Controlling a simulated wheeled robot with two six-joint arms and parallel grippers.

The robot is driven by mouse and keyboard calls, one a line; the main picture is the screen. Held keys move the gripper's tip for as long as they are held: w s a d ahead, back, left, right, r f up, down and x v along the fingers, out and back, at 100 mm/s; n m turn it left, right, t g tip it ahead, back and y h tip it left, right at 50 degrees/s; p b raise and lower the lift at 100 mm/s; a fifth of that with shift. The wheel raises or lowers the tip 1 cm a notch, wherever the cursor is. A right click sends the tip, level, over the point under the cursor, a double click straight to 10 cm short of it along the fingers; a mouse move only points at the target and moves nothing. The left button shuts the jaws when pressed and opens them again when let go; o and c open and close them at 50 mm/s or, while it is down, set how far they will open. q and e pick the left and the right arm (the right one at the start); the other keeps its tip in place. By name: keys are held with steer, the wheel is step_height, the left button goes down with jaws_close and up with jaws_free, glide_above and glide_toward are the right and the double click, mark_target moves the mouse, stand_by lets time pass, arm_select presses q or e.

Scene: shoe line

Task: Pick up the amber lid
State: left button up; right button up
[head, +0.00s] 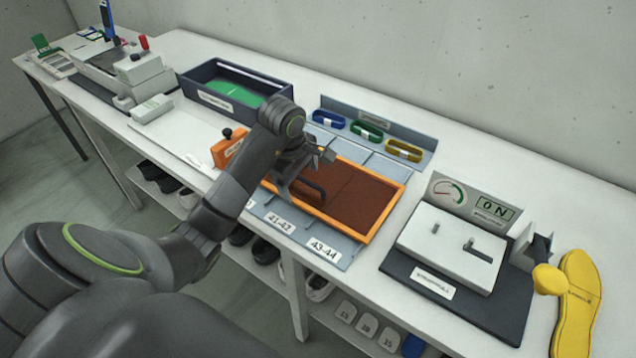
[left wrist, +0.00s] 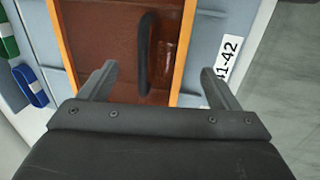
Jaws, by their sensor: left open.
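The amber lid is a flat rectangular panel with an orange frame and a brown, see-through-looking middle (head: 365,200). It lies on the grey-blue board on the bench. A dark bar handle (left wrist: 145,50) stands on it, partly hidden by my gripper in the head view. My left gripper (head: 306,176) is open and empty over the left part of the lid. In the left wrist view its fingers (left wrist: 158,70) are spread wide, with the handle ahead between their lines. I cannot see contact with the handle. My right gripper is not in view.
Blue, green and yellow straps (head: 366,131) sit behind the lid. A dark bin (head: 205,98) and an orange block (head: 228,150) are to the left. A white device (head: 452,246) and yellow sole (head: 578,300) are to the right.

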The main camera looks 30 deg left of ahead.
mark_target(302, 194)
arm_select(q)
steer(key=shift+w+a+f, duration=0.1)
steer(key=shift+w+f, duration=0.05)
steer(key=shift+f, duration=1.05)
steer(key=shift+w+f, duration=0.1)
steer(key=shift+f, duration=1.05)
steer(key=shift+c, duration=0.4)
jaws_close()
